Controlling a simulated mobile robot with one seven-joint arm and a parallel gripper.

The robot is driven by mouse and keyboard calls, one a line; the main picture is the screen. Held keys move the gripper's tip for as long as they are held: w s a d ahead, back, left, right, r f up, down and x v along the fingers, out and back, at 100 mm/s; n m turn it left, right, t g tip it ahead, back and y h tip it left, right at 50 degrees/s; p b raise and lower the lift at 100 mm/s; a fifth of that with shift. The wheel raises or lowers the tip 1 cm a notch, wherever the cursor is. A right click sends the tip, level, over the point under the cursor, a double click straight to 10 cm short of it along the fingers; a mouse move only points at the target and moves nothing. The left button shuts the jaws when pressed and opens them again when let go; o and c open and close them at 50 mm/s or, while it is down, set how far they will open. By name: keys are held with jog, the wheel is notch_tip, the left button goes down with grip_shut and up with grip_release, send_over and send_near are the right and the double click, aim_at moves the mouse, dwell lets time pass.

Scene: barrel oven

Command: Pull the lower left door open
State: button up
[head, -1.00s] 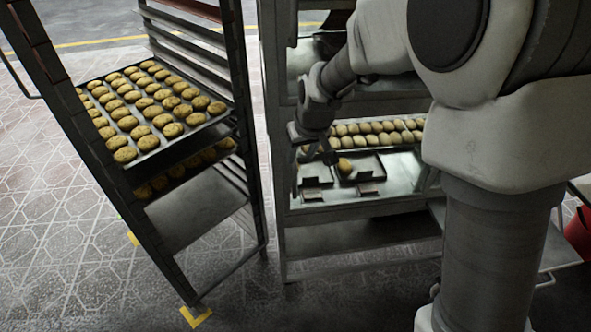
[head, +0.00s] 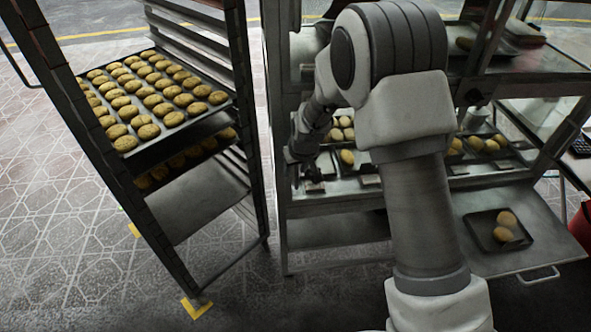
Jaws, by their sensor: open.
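The display case (head: 276,160) stands right of the rack. Its lower left section shows buns (head: 347,157) and small dark trays, partly hidden behind my arm. I cannot make out the lower left door's edges or handle, or tell whether it is open. My gripper (head: 303,176) is small and dark in the head view, at the left end of this section, close to the case's left post. Its jaws are open and I see nothing held. Whether it touches the case cannot be told.
A tall rack (head: 185,268) with a tray of cookies stands close on the left. At lower right, a flat panel (head: 545,243) with a handle juts out, with a dark tray (head: 484,237) of buns on or behind it. A red object (head: 579,232) is at the right edge.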

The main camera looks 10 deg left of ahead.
jog(key=shift+f, duration=0.1)
jog(key=shift+c, duration=0.3)
grip_shut()
dwell(1.2)
